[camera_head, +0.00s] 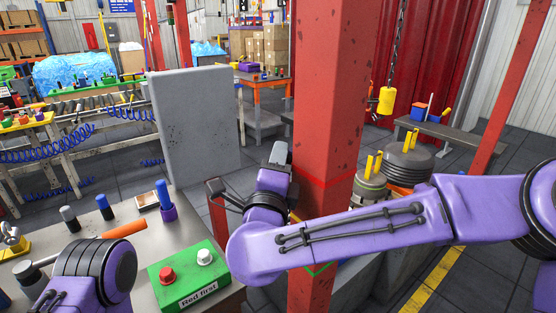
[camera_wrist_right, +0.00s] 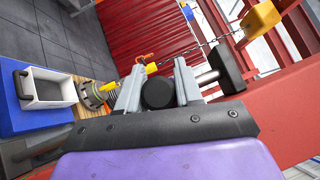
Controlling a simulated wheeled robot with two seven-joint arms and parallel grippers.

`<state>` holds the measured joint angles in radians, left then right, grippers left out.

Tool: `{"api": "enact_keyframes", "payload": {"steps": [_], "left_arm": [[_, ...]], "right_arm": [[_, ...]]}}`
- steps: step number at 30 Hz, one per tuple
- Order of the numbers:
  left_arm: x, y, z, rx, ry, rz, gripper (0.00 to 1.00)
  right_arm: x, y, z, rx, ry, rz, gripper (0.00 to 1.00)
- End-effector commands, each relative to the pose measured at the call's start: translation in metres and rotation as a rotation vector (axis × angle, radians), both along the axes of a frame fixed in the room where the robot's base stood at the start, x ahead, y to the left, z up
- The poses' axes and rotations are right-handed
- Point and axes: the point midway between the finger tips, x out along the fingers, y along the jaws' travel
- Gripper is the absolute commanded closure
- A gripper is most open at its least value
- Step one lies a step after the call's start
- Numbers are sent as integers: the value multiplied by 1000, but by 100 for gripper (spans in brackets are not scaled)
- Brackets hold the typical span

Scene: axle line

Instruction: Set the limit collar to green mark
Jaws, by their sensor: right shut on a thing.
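A tall red column (camera_head: 332,80) stands in the middle of the head view. A red line (camera_head: 326,181) crosses it at mid-height, and a green mark (camera_head: 318,270) shows lower down, below my right arm. My right gripper (camera_head: 279,154) is at the column's left side, near the red line. In the wrist view, its jaws (camera_wrist_right: 157,88) are shut on a round black knob (camera_wrist_right: 158,94). A black block (camera_wrist_right: 226,68) on a grey rod is just right of the jaws, by the red steel. I cannot clearly make out the limit collar itself. My left gripper is out of view.
A grey panel (camera_head: 196,125) stands behind. Stacked round weights (camera_head: 408,164) are right of the column.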

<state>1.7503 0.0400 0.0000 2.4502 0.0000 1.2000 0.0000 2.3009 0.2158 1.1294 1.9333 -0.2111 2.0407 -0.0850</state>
Motion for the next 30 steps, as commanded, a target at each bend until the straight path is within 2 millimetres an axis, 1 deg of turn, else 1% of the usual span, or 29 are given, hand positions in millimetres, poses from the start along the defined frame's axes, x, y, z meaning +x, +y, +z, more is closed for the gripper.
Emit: {"api": "enact_keyframes", "payload": {"steps": [1, 5, 9, 15, 18, 21, 24, 30], "left_arm": [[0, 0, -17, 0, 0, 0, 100], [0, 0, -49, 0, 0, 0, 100], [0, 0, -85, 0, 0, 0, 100], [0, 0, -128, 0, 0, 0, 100], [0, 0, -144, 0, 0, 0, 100], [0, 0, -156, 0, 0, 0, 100], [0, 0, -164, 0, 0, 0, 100], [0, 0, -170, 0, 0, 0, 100]], "right_arm": [[0, 0, -19, -1, 1, -1, 100], [0, 0, -55, -2, 1, -1, 100], [0, 0, -98, -2, 2, -2, 100], [0, 0, -151, -1, 2, -3, 100], [0, -1, -172, -1, 2, -3, 100], [0, -1, -187, 0, 2, -3, 100], [1, -1, -198, 0, 2, -3, 100], [1, -1, -207, 0, 2, -3, 100]]}}
